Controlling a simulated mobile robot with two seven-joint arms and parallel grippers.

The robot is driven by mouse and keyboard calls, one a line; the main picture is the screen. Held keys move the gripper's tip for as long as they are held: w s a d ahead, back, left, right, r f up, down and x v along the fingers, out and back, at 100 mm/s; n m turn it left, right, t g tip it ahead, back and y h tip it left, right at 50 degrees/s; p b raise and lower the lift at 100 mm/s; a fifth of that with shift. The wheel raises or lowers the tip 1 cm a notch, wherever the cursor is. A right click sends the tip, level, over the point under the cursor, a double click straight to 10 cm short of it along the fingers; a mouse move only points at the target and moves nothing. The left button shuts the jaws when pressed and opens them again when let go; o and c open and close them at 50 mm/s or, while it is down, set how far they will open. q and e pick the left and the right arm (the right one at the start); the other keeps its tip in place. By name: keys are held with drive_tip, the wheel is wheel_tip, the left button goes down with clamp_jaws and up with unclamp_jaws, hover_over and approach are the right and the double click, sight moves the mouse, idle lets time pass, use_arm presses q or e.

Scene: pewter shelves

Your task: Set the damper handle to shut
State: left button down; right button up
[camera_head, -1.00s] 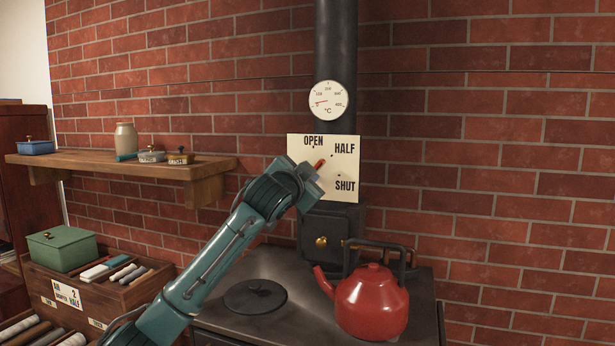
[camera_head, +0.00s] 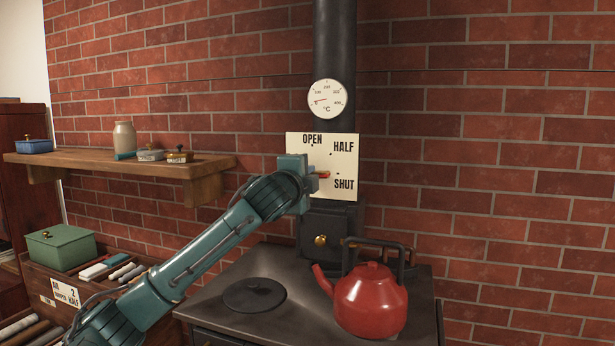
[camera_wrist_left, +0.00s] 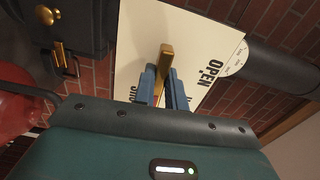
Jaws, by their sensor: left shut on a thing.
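The cream damper plate (camera_head: 345,200) on the black flue pipe carries the words OPEN, HALF and SHUT, each with a small dot. The damper handle (camera_head: 325,175) shows only its orange-red tip, which points right, nearly level, towards the dot by SHUT. Its pivot is hidden behind my gripper, so exact alignment is hard to tell. My left gripper (camera_head: 315,182) is at the plate, shut on the handle. In the left wrist view the brass-coloured handle (camera_wrist_left: 166,58) sticks out between the blue fingers (camera_wrist_left: 163,88). My right gripper is out of view.
A red kettle (camera_head: 371,303) stands on the dark stove (camera_head: 235,290), below and right of the plate. A round dial (camera_head: 327,98) is on the pipe above. A wooden shelf (camera_head: 120,166) with small pots is at the left, above a green box (camera_head: 62,247).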

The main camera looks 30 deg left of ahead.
use_arm(q)
drive_tip(key=shift+m, duration=0.4)
drive_tip(key=c, duration=1.4)
unclamp_jaws()
drive_tip(key=shift+c, duration=0.2)
drive_tip(key=b+v, duration=0.3)
drive_tip(key=v, duration=1)
drive_tip(key=shift+b, duration=0.4)
drive_tip(key=shift+d, duration=0.15)
